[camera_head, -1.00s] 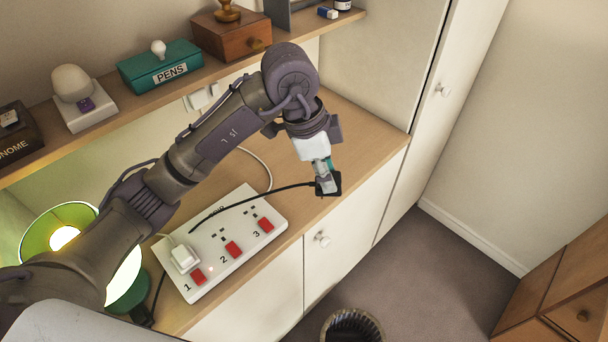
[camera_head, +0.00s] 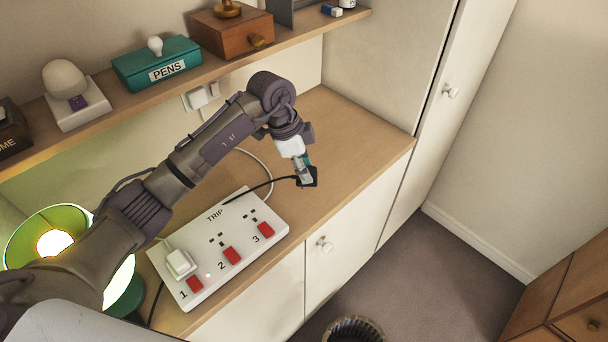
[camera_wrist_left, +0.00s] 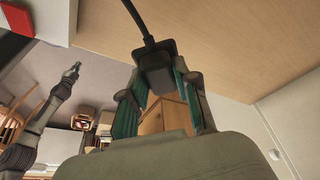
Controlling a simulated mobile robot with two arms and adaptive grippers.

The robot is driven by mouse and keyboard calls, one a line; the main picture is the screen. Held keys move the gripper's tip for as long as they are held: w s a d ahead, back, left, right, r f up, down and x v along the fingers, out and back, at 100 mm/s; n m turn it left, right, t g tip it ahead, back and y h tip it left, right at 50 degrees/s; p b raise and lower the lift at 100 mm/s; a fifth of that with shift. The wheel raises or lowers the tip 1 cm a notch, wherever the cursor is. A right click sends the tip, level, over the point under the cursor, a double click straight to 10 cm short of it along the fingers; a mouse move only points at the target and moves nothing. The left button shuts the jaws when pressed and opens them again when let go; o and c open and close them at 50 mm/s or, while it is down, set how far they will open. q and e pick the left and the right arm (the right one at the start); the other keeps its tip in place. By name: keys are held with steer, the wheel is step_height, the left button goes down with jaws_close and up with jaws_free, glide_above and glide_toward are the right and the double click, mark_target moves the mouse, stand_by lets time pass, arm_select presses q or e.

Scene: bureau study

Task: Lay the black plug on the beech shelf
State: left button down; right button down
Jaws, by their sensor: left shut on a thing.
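The black plug (camera_head: 309,178) is held in the fingertips of my left gripper (camera_head: 303,169), above the wooden counter near its front edge. In the left wrist view the plug (camera_wrist_left: 154,68) sits between the teal-padded fingers of the gripper (camera_wrist_left: 158,80), and its black cable runs up out of the picture. A wooden shelf (camera_head: 222,66), which looks like beech, runs along the wall above and behind the arm. My right gripper (camera_wrist_left: 73,72) shows small at the left of the left wrist view; its jaws are too small to judge.
A white power strip (camera_head: 237,214) with red switches lies on the counter (camera_head: 345,135) under the cable. The shelf bears a teal pens box (camera_head: 157,63), a wooden box (camera_head: 232,33) and a white domed object (camera_head: 65,80). A green lamp (camera_head: 45,238) stands at left.

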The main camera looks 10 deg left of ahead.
arm_select(q)
steer(key=shift+w+a+f, duration=0.1)
steer(key=shift+w+f, duration=0.15)
steer(key=shift+f, duration=0.15)
step_height(320, 180, down, 3)
steer(key=shift+s+f+p, duration=0.1)
steer(key=shift+p, duration=0.65)
steer(key=shift+f, duration=0.2)
steer(key=shift+f, duration=0.15)
steer(key=c, duration=0.9)
jaws_free()
steer(key=shift+o, duration=0.2)
